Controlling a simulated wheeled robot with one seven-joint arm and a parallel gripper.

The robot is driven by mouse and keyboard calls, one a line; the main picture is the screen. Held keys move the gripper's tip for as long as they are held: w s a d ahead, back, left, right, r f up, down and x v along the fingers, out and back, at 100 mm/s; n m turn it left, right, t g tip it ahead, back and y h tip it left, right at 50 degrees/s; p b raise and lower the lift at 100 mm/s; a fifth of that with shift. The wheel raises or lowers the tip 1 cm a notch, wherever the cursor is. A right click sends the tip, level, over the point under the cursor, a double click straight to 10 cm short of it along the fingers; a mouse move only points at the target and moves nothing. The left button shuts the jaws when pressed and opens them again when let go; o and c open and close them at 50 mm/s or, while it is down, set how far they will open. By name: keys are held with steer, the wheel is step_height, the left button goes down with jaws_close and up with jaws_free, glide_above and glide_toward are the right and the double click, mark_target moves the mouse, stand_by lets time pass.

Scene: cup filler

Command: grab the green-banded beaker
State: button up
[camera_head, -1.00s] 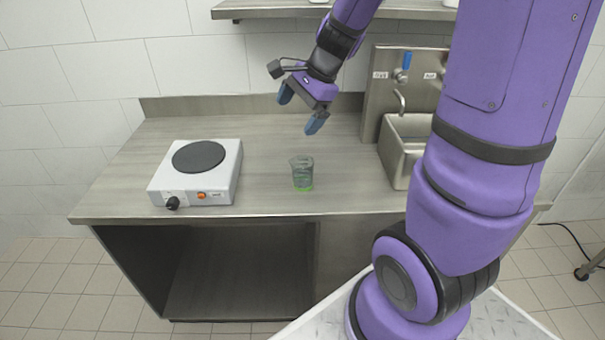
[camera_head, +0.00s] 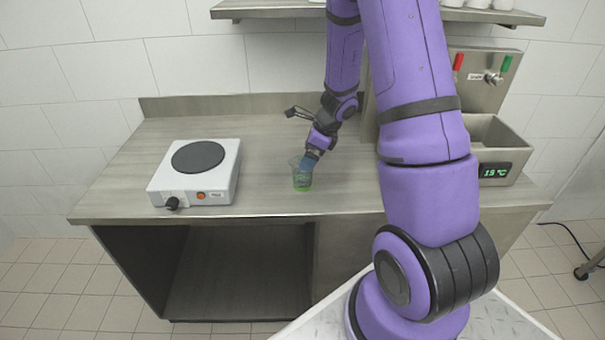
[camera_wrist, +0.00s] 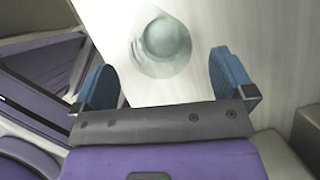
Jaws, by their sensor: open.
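The green-banded beaker (camera_head: 301,179) is a clear glass with a green band near its base. It stands upright on the steel counter (camera_head: 260,150), to the right of the hot plate. My gripper (camera_head: 308,164) is at the beaker's upper right side in the head view and partly covers it. In the wrist view the beaker (camera_wrist: 161,46) shows from above, ahead of and between the two blue fingertips of my gripper (camera_wrist: 165,82). The fingers are wide apart with nothing between them. Whether a finger touches the glass, I cannot tell.
A white hot plate (camera_head: 197,172) with a dark disc stands on the counter's left. A steel sink (camera_head: 490,135) with a temperature display and red and green levers is at right, partly behind my arm. A shelf (camera_head: 400,12) runs above. The counter between hot plate and beaker is clear.

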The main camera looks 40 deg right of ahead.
mark_target(302, 174)
steer(key=shift+x, duration=2.95)
steer(key=shift+s+d, duration=0.1)
steer(key=shift+d, duration=0.05)
steer(key=c, duration=1.1)
